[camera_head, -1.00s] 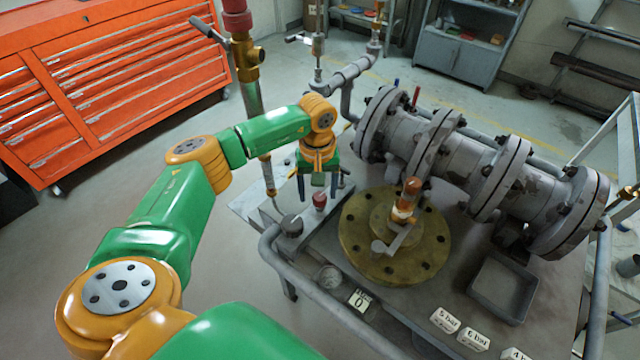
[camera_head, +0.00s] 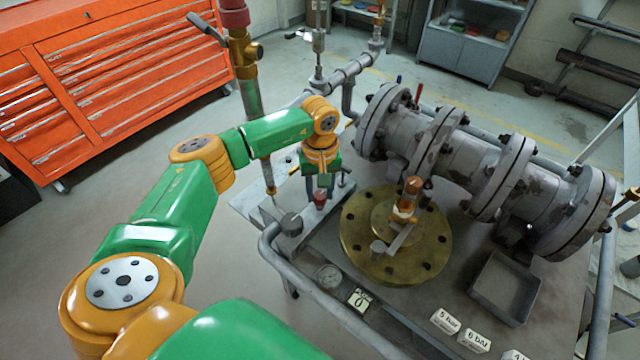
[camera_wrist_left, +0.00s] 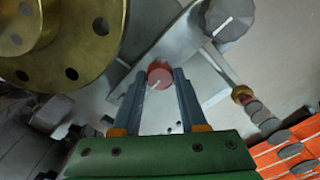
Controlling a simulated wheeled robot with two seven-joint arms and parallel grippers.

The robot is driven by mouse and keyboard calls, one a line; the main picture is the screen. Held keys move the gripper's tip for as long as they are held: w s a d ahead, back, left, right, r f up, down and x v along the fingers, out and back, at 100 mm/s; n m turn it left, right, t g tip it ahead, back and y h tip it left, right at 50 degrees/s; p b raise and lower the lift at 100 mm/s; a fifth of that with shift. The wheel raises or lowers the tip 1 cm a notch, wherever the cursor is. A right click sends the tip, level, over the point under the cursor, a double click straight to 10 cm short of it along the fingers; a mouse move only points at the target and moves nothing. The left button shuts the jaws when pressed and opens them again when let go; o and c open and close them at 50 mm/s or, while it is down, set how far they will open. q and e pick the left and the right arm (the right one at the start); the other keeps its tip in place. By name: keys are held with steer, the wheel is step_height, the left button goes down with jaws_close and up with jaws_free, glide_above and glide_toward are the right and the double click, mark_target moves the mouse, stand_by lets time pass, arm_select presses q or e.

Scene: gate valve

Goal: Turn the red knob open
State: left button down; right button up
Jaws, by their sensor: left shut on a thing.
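The red knob (camera_head: 320,199) sits on a grey metal block at the left edge of the bench. My left gripper (camera_head: 319,194) reaches down to it from above. In the left wrist view the red knob (camera_wrist_left: 160,75), with a white line on its face, lies between the two fingertips of the left gripper (camera_wrist_left: 160,77). The fingers are shut on it. The fingers hide the sides of the knob in the head view. My right gripper is not in view.
A brass flange (camera_head: 360,245) with an upright orange-topped fitting stands right of the knob. A large grey flanged pipe (camera_head: 465,160) lies behind it. A grey dial knob (camera_head: 291,225) is just left. A grey rail (camera_head: 330,300) runs along the bench front.

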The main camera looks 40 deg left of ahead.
arm_select(q)
steer(key=n+b, duration=0.1)
steer(key=n, duration=0.7)
steer(key=shift+n+b, duration=0.3)
steer(key=shift+b, duration=0.1)
steer(key=n, duration=0.4)
steer(key=shift+n, duration=2.4)
steer(key=shift+c, duration=2.2)
jaws_free()
